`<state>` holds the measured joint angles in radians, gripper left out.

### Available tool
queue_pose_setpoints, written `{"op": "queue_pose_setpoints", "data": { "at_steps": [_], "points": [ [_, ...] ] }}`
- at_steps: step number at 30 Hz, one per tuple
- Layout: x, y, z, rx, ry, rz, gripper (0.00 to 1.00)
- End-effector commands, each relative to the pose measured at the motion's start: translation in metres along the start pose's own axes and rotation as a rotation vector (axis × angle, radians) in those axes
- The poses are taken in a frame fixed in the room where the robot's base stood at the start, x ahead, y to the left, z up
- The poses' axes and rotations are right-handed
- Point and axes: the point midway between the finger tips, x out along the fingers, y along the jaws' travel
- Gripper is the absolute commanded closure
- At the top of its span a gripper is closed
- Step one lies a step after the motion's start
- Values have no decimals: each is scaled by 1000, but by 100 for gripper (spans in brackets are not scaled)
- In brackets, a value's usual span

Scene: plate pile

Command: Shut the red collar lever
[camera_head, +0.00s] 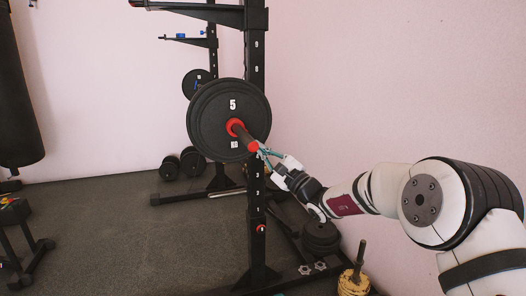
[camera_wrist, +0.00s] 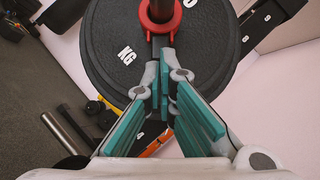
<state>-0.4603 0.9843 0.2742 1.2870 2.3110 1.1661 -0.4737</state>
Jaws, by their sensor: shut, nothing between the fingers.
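The red collar (camera_head: 233,124) sits around the bar, against the outer face of a black plate (camera_head: 205,120). It also shows at the top of the wrist view (camera_wrist: 174,20), with a darker red piece inside its ring. I cannot tell which part is the lever or how it stands. A red piece (camera_head: 253,146) shows at the bar's near end. My gripper (camera_head: 263,152) is beside this end, its teal fingers together and empty. In the wrist view the fingertips (camera_wrist: 161,70) lie below the collar, apart from it. Whether they touch the bar is unclear.
A black rack upright (camera_head: 256,190) stands behind and below the plates. Dumbbells (camera_head: 182,164) lie farther back. The wall side at right is clear.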

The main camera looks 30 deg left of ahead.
Motion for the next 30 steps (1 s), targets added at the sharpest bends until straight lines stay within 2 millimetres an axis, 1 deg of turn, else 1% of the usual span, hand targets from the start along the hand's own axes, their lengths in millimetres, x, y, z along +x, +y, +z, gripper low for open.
{"op": "queue_pose_setpoints", "data": {
  "at_steps": [8, 30],
  "points": [
    [1, 0, 0, 0, 0, 0, 100],
    [18, 1, 0, 0, -1, 1, 100]
  ]
}}
